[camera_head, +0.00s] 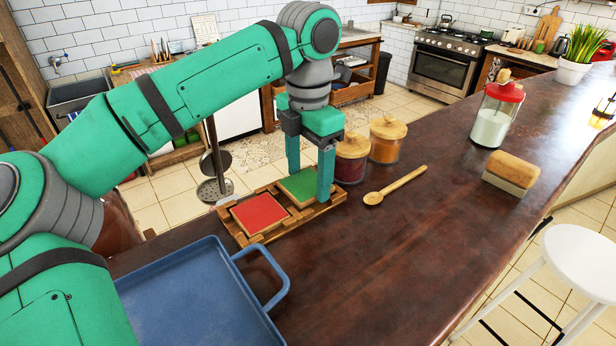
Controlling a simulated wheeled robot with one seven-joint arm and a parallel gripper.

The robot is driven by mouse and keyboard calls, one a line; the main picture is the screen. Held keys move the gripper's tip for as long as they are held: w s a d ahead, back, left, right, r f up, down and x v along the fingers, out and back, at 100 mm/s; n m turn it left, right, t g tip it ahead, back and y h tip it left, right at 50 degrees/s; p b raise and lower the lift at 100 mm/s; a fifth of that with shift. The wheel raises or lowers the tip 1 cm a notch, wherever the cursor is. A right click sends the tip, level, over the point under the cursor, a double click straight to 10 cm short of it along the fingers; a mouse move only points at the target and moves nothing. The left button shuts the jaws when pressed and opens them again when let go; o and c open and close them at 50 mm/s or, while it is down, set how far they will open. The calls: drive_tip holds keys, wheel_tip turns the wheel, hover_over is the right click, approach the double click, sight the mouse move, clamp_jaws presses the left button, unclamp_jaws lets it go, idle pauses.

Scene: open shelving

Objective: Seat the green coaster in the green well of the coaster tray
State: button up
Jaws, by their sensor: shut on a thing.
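The wooden coaster tray (246,238) lies on the dark counter. A red coaster (259,213) lies in its left part. The green coaster (300,186) is at the tray's right part, between the fingers of my gripper (309,187). My gripper points down and is shut on the green coaster by its edges. The coaster looks level and low over the green well; I cannot tell whether it touches the bottom. The well itself is hidden under the coaster and fingers.
A blue tray (200,300) with a handle stands in front, at the left. Two spice jars (387,139) (352,158) stand just behind my gripper. A wooden spoon (395,186) lies to the right. The counter's middle is clear.

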sight(308, 182)
drive_tip(key=shift+f, duration=0.55)
drive_tip(key=shift+f, duration=0.1)
drive_tip(key=o, duration=1.1)
drive_tip(key=shift+c, duration=0.2)
wheel_tip(308, 182, up, 12)
drive_tip(key=shift+w, duration=0.1)
